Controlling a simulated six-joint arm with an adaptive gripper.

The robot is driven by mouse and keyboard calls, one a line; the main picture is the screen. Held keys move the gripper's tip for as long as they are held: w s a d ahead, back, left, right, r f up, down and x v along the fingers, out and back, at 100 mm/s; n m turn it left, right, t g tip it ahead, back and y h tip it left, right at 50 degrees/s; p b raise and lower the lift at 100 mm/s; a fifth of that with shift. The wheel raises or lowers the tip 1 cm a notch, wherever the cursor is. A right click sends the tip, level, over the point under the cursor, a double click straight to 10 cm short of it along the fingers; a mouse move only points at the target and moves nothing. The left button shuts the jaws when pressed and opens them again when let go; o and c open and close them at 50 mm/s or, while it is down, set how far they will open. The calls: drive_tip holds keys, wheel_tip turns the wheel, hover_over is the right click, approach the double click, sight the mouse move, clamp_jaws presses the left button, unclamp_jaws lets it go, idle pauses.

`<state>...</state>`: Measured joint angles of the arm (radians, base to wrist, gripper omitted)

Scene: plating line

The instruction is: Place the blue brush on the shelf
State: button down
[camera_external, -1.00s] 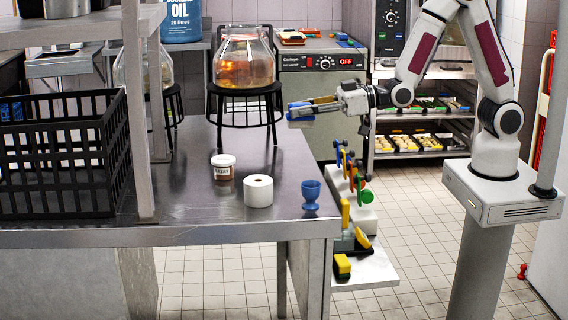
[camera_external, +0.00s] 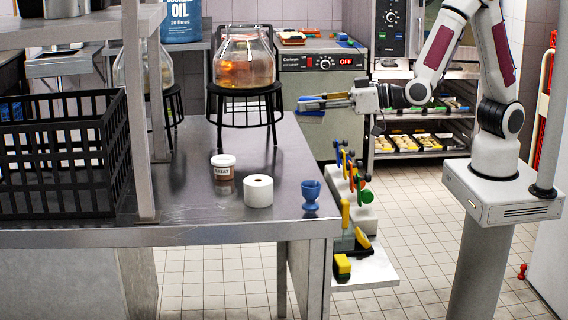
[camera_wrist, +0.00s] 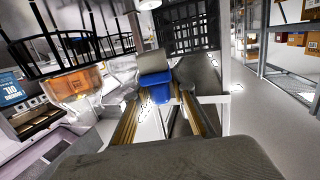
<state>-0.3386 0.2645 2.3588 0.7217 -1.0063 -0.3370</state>
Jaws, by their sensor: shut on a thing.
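My gripper (camera_external: 322,101) is shut on the blue brush (camera_external: 308,106) and holds it in the air, right of the table's glass jar. In the wrist view the blue brush (camera_wrist: 157,86) shows between the two fingers, with a grey part beyond it. The fingers hide some of it. A pale shelf-like ledge (camera_external: 372,272) juts from the table's right side, below and apart from the gripper. It carries several coloured tools in a stepped holder (camera_external: 362,215). An upper shelf (camera_external: 85,32) stands over the table at the left.
The metal table (camera_external: 190,205) holds a black crate (camera_external: 70,150), a labelled tub (camera_external: 223,167), a white roll (camera_external: 258,190), a blue egg cup (camera_external: 311,194) and a jar (camera_external: 243,60) on a black stand.

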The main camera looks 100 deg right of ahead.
drive_tip(key=shift+s+a+m+h, duration=0.3)
drive_tip(key=shift+s+a+h, duration=0.1)
drive_tip(key=shift+s, duration=0.25)
drive_tip(key=shift+s+a+m+h, duration=0.3)
drive_tip(key=shift+s+a+h, duration=0.1)
drive_tip(key=shift+s, duration=0.2)
drive_tip(key=s+a+f+m+g+h, duration=0.2)
drive_tip(key=s+h, duration=0.1)
drive_tip(key=s, duration=0.5)
drive_tip(key=s+a+f+m+g+h, duration=0.1)
drive_tip(key=s+m+g+h, duration=0.15)
drive_tip(key=s, duration=0.55)
wheel_tip(320, 180, down, 32)
drive_tip(key=shift+w+r, duration=0.25)
drive_tip(key=shift+f, duration=0.15)
drive_tip(key=shift+f, duration=3.2)
drive_tip(key=shift+f, duration=0.6)
drive_tip(key=c, duration=1.6)
unclamp_jaws()
